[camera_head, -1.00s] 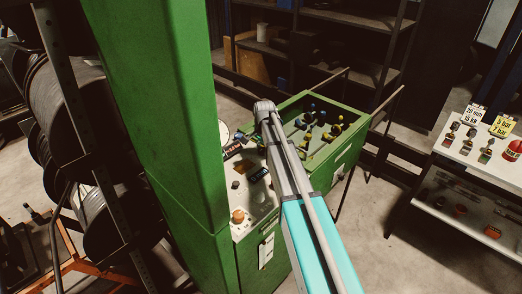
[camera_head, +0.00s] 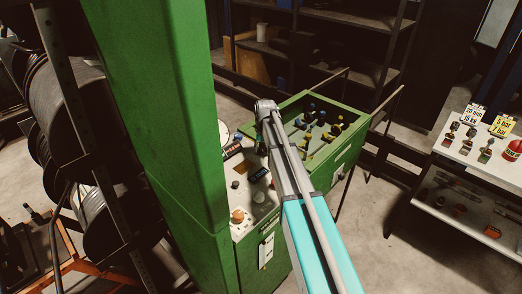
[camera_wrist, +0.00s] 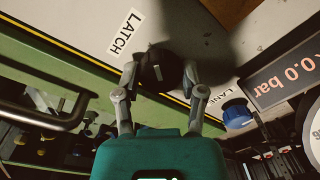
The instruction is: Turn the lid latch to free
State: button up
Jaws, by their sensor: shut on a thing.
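The lid latch is a round dark knob (camera_wrist: 160,69) beside the printed LATCH label (camera_wrist: 125,32) in the wrist view. My gripper (camera_wrist: 159,78) has one finger on each side of the knob and is shut on it. The knob carries a small pale mark on its face, but I cannot tell its exact angle. In the head view my arm covers the latch, and the fingers cannot be made out clearly.
The green machine's control panel (camera_head: 240,200) has an orange button (camera_head: 237,216). An open green bin (camera_head: 341,160) with several small parts stands behind it. In the wrist view a blue knob (camera_wrist: 236,113), a 0.0 bar display (camera_wrist: 285,76) and a metal handle (camera_wrist: 50,119) are close by.

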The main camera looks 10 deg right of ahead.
jog(key=n, duration=0.3)
jog(key=shift+n, duration=0.4)
jog(key=n, duration=0.4)
dwell(0.3)
jog(key=o, duration=1.1)
jog(key=shift+o, duration=0.2)
